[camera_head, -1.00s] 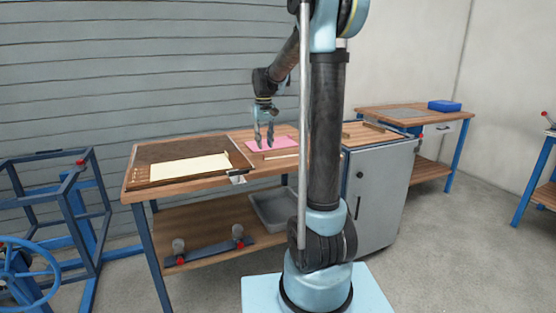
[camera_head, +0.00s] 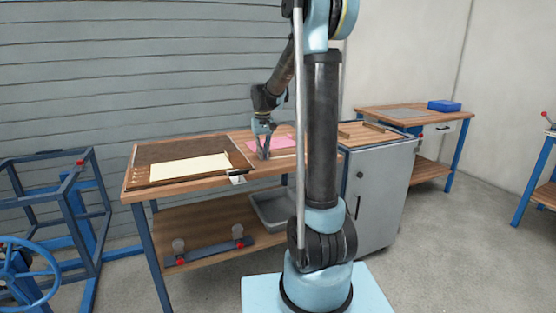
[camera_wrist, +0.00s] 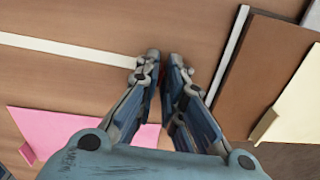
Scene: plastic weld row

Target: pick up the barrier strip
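A long, thin, off-white strip, which I take to be the barrier strip (camera_wrist: 65,49), lies on the brown wooden bench top in the wrist view. Its right end runs up to the left fingertip, and I cannot tell whether it passes behind the finger. My gripper (camera_wrist: 164,62) points down at the bench with its two fingertips close together, a narrow gap between them. In the head view my gripper (camera_head: 263,155) is low over the bench, left of my arm column. Whether the fingers touch or hold the strip is not clear.
A pink sheet (camera_wrist: 60,138) lies beside the strip. A brown board (camera_head: 190,149) with a cream sheet (camera_head: 190,168) is on the bench's left part. A grey cabinet (camera_head: 378,195) stands right of the bench. A grey bin (camera_head: 272,212) is on the lower shelf.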

